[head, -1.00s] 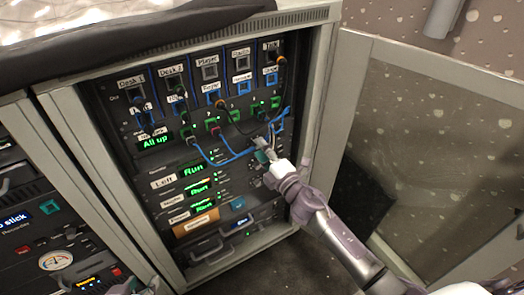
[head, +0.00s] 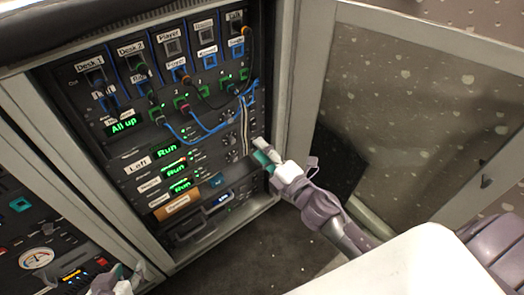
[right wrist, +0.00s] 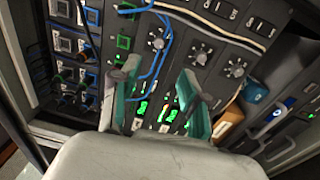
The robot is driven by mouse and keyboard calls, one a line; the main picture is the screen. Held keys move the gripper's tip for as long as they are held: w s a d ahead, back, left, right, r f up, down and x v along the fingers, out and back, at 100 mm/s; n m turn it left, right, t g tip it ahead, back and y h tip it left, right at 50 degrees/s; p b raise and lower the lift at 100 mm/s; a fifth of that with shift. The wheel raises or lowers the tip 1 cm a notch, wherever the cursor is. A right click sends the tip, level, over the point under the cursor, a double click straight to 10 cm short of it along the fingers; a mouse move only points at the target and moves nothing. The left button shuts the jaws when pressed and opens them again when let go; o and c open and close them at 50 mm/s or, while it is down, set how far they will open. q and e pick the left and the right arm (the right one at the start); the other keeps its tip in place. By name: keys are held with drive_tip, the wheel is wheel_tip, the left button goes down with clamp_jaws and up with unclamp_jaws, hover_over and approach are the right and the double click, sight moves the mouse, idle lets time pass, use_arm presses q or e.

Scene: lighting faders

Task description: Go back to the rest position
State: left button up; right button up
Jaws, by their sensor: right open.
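My right gripper (head: 262,153) is in front of the right edge of the open rack (head: 285,100), beside the lower patch cables. In the right wrist view its two teal-padded fingers (right wrist: 160,80) are spread apart, with nothing between them; knobs and green displays show behind. My left gripper (head: 108,282) is at the bottom left edge of the head view, low in front of the racks. It is small and cut off, so its jaw state is unclear.
Blue and black cables (head: 205,130) loop across the rack's patch sockets. A second rack (head: 35,225) is at the left. Dark floor (head: 250,250) shows between rack and arm.

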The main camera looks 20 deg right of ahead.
idle(0.5)
